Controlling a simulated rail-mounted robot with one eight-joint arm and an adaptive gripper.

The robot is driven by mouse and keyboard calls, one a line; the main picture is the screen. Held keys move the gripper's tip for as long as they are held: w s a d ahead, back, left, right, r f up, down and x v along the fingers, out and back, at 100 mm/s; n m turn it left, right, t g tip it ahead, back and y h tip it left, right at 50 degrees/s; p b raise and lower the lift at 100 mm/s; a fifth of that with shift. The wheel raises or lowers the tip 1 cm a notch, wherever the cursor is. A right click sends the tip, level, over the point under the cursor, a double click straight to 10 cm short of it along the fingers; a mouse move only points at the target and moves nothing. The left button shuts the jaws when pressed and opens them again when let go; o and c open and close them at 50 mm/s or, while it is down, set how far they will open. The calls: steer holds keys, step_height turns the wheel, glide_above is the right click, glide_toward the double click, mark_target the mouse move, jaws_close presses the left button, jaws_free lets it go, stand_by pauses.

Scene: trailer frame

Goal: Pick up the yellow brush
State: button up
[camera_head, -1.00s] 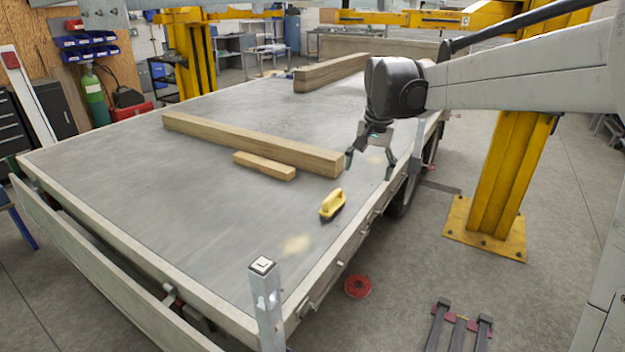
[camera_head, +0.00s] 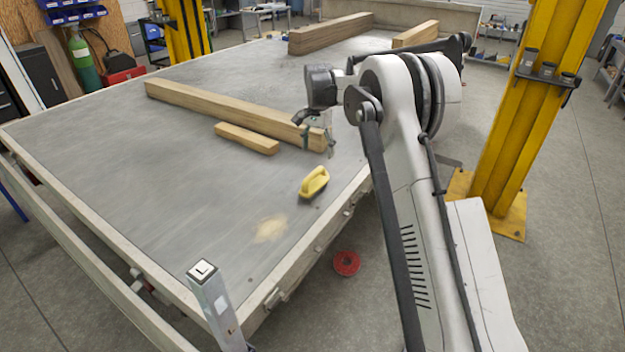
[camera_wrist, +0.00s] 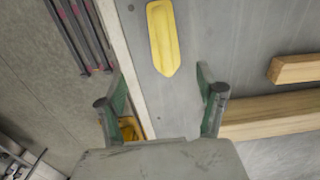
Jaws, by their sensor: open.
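The yellow brush (camera_head: 314,182) lies on the grey trailer bed near its right edge, handle up. In the wrist view the yellow brush (camera_wrist: 162,38) shows from above at the top middle, beyond the fingertips. My gripper (camera_head: 319,150) is above the bed near the end of the long beam, farther back than the brush. In the wrist view my gripper (camera_wrist: 160,78) has its two green-grey fingers spread wide with nothing between them. It does not touch the brush.
A long wooden beam (camera_head: 215,108) and a short wooden block (camera_head: 246,138) lie left of the gripper. The grey trailer bed (camera_head: 120,180) is clear at the front left. A metal post (camera_head: 213,305) stands at the front corner. A yellow column (camera_head: 520,120) stands right of the trailer.

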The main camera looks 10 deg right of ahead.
steer(key=shift+w+f, duration=0.25)
steer(key=shift+f, duration=0.45)
steer(key=b, duration=0.1)
glide_above(315, 182)
steer(key=f, duration=0.7)
steer(key=shift+s+d+f, duration=0.2)
steer(key=shift+s+f, duration=0.05)
steer(key=shift+f, duration=0.1)
steer(key=shift+w+a+f+b, duration=0.1)
steer(key=shift+a+f+b, duration=0.1)
steer(key=shift+f, duration=1.1)
steer(key=shift+w+a+f+b, duration=0.1)
steer(key=shift+f+b, duration=0.1)
steer(key=shift+f, duration=1.1)
steer(key=shift+s, duration=0.1)
steer(key=shift+c, duration=0.4)
steer(key=c, duration=1.3)
steer(key=shift+o, duration=0.2)
steer(key=shift+r, duration=0.1)
